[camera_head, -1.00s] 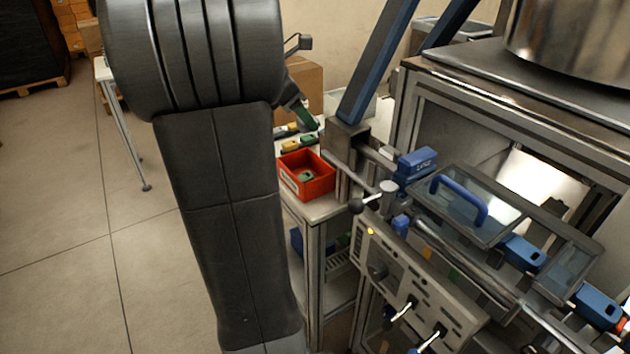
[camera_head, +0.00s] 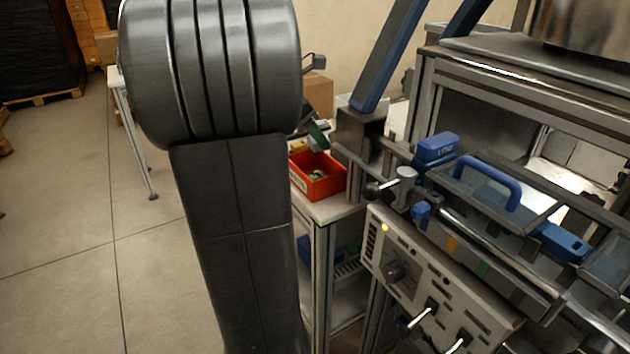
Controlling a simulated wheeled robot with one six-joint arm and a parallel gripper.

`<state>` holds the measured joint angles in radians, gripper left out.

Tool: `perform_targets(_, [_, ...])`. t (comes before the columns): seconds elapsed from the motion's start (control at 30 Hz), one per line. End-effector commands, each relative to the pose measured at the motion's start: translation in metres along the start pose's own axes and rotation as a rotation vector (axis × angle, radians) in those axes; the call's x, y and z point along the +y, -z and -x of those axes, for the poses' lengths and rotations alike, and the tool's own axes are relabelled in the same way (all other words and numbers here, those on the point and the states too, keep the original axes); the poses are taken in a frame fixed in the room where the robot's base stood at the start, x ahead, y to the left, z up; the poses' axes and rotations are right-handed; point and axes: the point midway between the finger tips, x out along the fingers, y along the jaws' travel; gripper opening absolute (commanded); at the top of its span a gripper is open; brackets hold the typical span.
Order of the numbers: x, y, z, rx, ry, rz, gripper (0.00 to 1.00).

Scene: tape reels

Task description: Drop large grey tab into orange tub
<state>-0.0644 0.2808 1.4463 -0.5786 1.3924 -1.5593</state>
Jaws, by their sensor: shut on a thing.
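The orange tub (camera_head: 330,187) stands on a small side table behind my arm, right of the picture's middle-left. It is open at the top, and a few small green and pale pieces lie inside it. My gripper (camera_head: 312,130) shows only in part past the right edge of my arm. The jaws themselves are mostly hidden.
The white table (camera_head: 320,208) bears the tub, with yellowish pieces behind it. A machine with a blue handle (camera_head: 490,180), a control panel (camera_head: 420,285) and a slanted blue post (camera_head: 385,60) crowds the right. A cardboard box (camera_head: 318,95) stands behind. The floor at left is open.

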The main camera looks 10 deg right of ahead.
Motion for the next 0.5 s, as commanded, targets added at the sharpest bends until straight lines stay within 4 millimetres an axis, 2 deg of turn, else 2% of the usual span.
perform_targets(0.17, [0.0, -0.0005, 0.0007, 0.0, 0.0, 0.0, 0.21])
perform_targets(0.2, [0.0, -0.0005, 0.0008, 0.0, 0.0, 0.0, 0.5])
perform_targets(0.3, [0.0, -0.0005, 0.0007, 0.0, 0.0, 0.0, 0.68])
perform_targets(0.5, [0.0, -0.0004, 0.0006, 0.0, 0.0, 0.0, 0.68])
